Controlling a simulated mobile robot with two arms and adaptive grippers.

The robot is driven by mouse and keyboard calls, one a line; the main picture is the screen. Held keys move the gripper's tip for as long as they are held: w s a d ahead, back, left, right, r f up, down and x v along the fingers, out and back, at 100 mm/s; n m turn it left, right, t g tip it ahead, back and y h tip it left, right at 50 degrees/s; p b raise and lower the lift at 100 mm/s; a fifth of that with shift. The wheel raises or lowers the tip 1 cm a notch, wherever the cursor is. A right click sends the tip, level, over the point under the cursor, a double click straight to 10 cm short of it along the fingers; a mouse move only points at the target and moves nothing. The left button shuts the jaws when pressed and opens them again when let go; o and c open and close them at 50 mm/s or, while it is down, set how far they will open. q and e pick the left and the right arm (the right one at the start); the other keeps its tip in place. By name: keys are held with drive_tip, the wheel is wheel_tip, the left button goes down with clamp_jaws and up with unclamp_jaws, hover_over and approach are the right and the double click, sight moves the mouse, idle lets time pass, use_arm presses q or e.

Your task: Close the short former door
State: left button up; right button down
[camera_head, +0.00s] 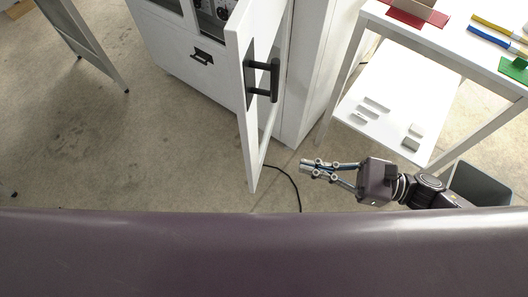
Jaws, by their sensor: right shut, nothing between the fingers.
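The short former door (254,118) is a white panel standing open. It swings out from the white former cabinet (176,52) toward me and shows nearly edge-on. A black bar handle (263,80) is on its right-hand face. My right gripper (303,168) comes in from the right, below and to the right of the door. Its fingers are shut and empty and point left toward the door's lower part, with a gap between them. My left gripper is not in view.
A white table (446,47) with coloured tools and a lower shelf stands at the right, above my right arm. A black cable (287,175) lies on the floor by the door. A grey bin (481,184) is at the right.

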sight(251, 154)
drive_tip(key=p+x, duration=0.1)
drive_tip(key=x, duration=0.3)
drive_tip(key=p+x, duration=0.2)
drive_tip(key=x, duration=0.3)
drive_tip(key=shift+w+a+r, duration=0.1)
drive_tip(key=shift+a+r, duration=0.1)
drive_tip(key=shift+a, duration=0.15)
drive_tip(key=shift+w+a+f, duration=0.1)
drive_tip(key=shift+a+f, duration=0.1)
drive_tip(key=shift+a, duration=0.3)
drive_tip(key=shift+a, duration=0.1)
